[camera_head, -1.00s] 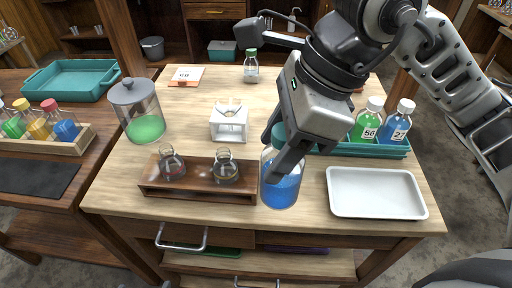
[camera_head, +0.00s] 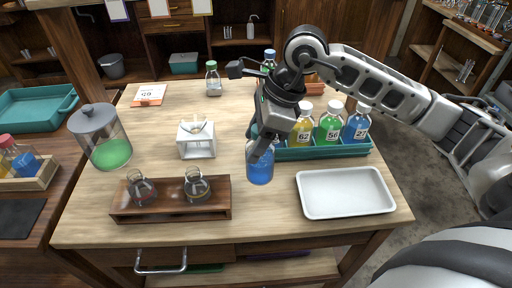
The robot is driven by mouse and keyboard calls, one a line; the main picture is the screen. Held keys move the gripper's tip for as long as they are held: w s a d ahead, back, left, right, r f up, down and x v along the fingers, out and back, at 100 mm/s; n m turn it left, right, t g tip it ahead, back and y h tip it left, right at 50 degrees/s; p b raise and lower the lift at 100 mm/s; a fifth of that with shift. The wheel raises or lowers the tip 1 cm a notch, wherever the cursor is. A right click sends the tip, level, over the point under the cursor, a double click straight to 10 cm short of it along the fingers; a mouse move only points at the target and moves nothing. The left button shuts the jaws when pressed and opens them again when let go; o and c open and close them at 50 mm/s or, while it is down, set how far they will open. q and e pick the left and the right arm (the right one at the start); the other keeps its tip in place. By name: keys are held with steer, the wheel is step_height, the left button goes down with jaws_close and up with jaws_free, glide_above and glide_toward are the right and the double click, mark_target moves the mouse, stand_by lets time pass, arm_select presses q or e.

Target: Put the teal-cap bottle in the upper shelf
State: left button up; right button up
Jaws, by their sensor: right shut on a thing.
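The teal-cap bottle (camera_head: 260,169) holds blue liquid and is upright near the middle front of the table, right of the wooden flask rack. My right gripper (camera_head: 262,140) comes down from above, shut on its top; the gripper hides the cap. I cannot tell whether the bottle's base touches the table. My left gripper is not in view. A shelf unit (camera_head: 468,50) with glassware stands at the upper right; which shelf is the upper one meant is unclear.
The wooden rack (camera_head: 172,211) with two flasks is left of the bottle. A white tray (camera_head: 345,213) lies to its right. A teal tray (camera_head: 325,152) with several labelled bottles is behind. A lidded jar (camera_head: 103,140) and white stand (camera_head: 197,140) are farther left.

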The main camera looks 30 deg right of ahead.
steer(key=shift+w+d+f, duration=0.15)
steer(key=shift+w+f, duration=0.05)
steer(key=shift+f, duration=0.15)
steer(key=shift+w+f, duration=0.1)
steer(key=shift+f, duration=1.5)
steer(key=shift+f, duration=0.25)
steer(key=o, duration=1.5)
steer(key=shift+r, duration=0.1)
